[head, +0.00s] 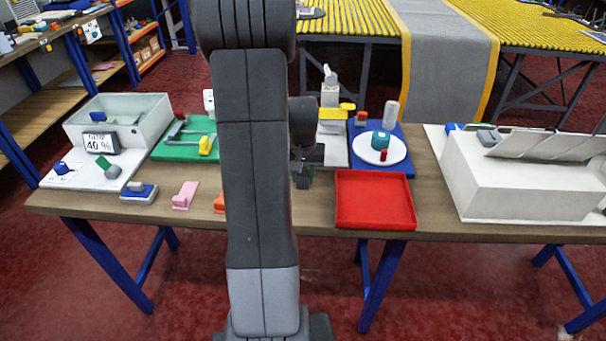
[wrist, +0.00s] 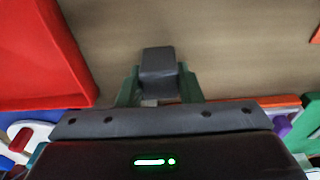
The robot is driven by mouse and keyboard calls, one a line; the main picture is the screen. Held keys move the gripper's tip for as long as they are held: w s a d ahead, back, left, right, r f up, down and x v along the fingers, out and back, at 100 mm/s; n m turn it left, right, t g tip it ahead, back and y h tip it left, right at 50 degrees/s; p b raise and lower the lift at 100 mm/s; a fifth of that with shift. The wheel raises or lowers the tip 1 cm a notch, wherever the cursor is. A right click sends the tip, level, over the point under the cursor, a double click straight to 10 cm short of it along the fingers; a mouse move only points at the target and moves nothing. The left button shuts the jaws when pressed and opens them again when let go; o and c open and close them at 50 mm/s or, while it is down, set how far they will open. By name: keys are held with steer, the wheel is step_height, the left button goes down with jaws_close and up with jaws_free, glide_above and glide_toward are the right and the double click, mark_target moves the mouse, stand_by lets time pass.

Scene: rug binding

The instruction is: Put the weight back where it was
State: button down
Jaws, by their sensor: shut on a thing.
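My gripper (wrist: 160,92) is shut on a dark grey block, the weight (wrist: 158,66), seen between its two green-tipped fingers in the wrist view. The weight is over bare wooden table top; I cannot tell whether it touches the wood. In the head view my gripper (head: 302,178) is small and partly behind my arm, left of the red tray (head: 375,226). The weight cannot be made out clearly there. The red tray is empty and also shows at the left of the wrist view (wrist: 40,50).
A blue mat (head: 399,166) with a white plate (head: 367,147) lies behind the tray. A white housing (head: 510,185) stands at the right. A green mat (head: 166,152), a pink block (head: 185,196) and a grey bin (head: 150,115) are at the left. My arm hides the table's middle.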

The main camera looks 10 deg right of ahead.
mark_target(303, 176)
steer(key=c, duration=1.5)
jaws_free()
steer(key=shift+f, duration=0.15)
steer(key=o, duration=0.5)
steer(key=r, duration=0.4)
steer(key=s+r, duration=0.1)
steer(key=r, duration=0.7)
steer(key=shift+s+a+r, duration=0.2)
steer(key=shift+s, duration=0.05)
